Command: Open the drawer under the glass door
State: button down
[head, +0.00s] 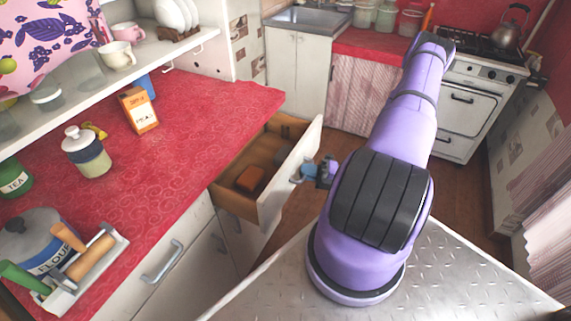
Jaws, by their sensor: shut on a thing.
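A drawer (288,182) with a white front and wooden inside stands pulled out from under the red counter, left of the picture's middle. An orange-brown block and darker items lie in it. My gripper (306,172) is at the outer face of the drawer front, shut on the drawer's handle. The handle is mostly hidden by the fingers. My purple arm reaches over from the right. I cannot make out a glass door above this drawer.
The red counter (200,120) holds an orange-and-white box (138,111), a lidded jar (87,152) and a tray (85,268) with wooden-handled tools. A white cabinet front with a metal handle (163,262) is nearer. Wooden floor (335,140) is clear beyond the drawer.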

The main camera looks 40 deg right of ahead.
jog(key=s+d, duration=0.3)
jog(key=s, duration=0.7)
jog(key=shift+d, duration=0.3)
jog(key=c, duration=1.2)
grip_release()
jog(key=shift+w, duration=0.1)
jog(key=shift+d, duration=0.1)
jog(key=v, duration=1)
jog(key=shift+s+d, duration=0.2)
jog(key=shift+s, duration=0.1)
jog(key=shift+f, duration=0.1)
